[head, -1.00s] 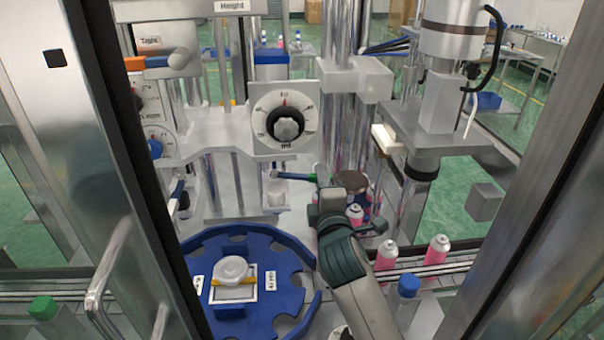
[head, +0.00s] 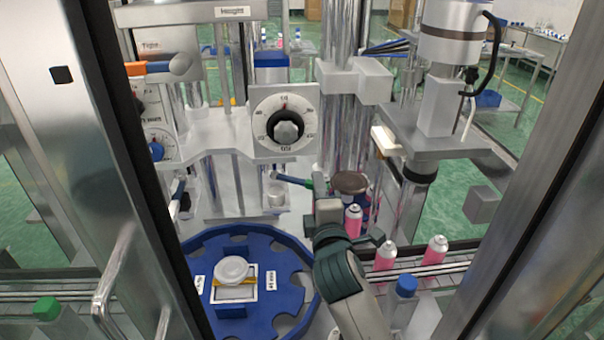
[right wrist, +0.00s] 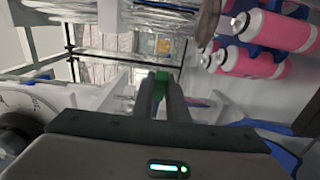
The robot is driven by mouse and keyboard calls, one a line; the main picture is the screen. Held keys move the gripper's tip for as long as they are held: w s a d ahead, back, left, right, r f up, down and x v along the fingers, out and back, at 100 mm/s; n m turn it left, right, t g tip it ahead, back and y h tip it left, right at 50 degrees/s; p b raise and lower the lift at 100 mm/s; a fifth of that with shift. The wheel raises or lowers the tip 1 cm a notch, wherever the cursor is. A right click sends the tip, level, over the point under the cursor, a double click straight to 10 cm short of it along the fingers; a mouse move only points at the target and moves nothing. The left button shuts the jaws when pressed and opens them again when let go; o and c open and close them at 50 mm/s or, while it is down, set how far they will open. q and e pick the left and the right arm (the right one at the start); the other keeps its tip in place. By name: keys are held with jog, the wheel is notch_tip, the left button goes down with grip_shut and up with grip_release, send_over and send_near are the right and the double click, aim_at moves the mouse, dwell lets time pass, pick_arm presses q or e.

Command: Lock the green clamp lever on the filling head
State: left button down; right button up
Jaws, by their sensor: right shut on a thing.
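The green clamp lever (head: 308,183) is a small green piece at the end of a blue rod (head: 291,180), low in the middle of the machine in the head view. My right gripper (head: 318,193) reaches it from the front right, and my gripper body hides part of it. In the right wrist view the green lever (right wrist: 161,84) shows between the two dark fingers (right wrist: 161,98), which are shut on it. The lever's joint to the filling head is hard to make out. My left gripper is not in view.
A blue star wheel (head: 200,245) with a white cap on its plate lies left of my arm. Pink cans (head: 386,256) stand close on the right, by the conveyor rails. A dial (head: 285,120) sits above, and metal door frames (head: 545,200) bound both sides.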

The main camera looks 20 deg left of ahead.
aim_at(308, 187)
jog(key=shift+s+a+f, duration=0.1)
jog(key=shift+s, duration=0.1)
jog(key=shift+s+a+p, duration=0.25)
jog(key=shift+s+p, duration=0.2)
jog(key=shift+s, duration=0.6)
jog(key=shift+s+a, duration=0.2)
jog(key=shift+s, duration=0.05)
